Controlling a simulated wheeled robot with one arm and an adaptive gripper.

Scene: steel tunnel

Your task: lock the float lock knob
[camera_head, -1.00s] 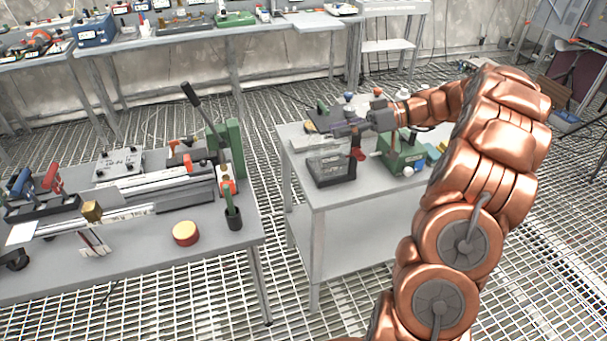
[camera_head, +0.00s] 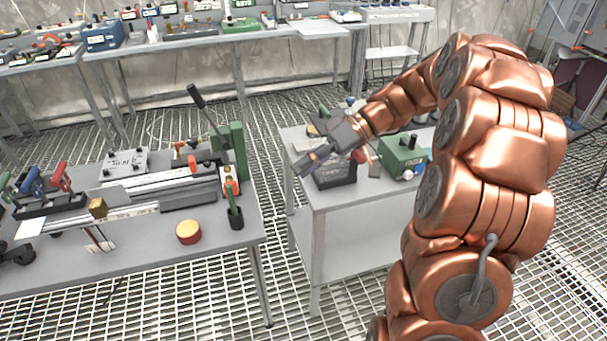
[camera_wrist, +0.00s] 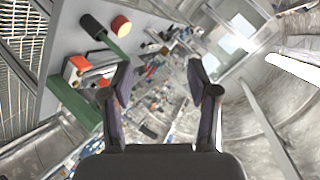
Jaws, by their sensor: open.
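My gripper (camera_head: 308,162) hangs in the air over the left edge of the small middle table. In the wrist view its two fingers are spread with nothing between them (camera_wrist: 159,75). I cannot tell which part is the float lock knob. A fixture with metal rails (camera_head: 160,186), a black lever (camera_head: 205,115) and a green upright bracket (camera_head: 236,150) stands on the left table, left of my gripper. An orange-red part (camera_head: 230,186) sits at its right end. The wrist view shows the green bracket (camera_wrist: 75,105) and orange parts (camera_wrist: 81,63), left of the fingers.
The left table (camera_head: 140,262) also holds a red and yellow round block (camera_head: 189,232) and a dark cup (camera_head: 236,220). A black bin (camera_head: 336,176) and a green box (camera_head: 402,153) stand on the middle table (camera_head: 365,192). A gap of grated floor (camera_head: 275,215) separates the tables.

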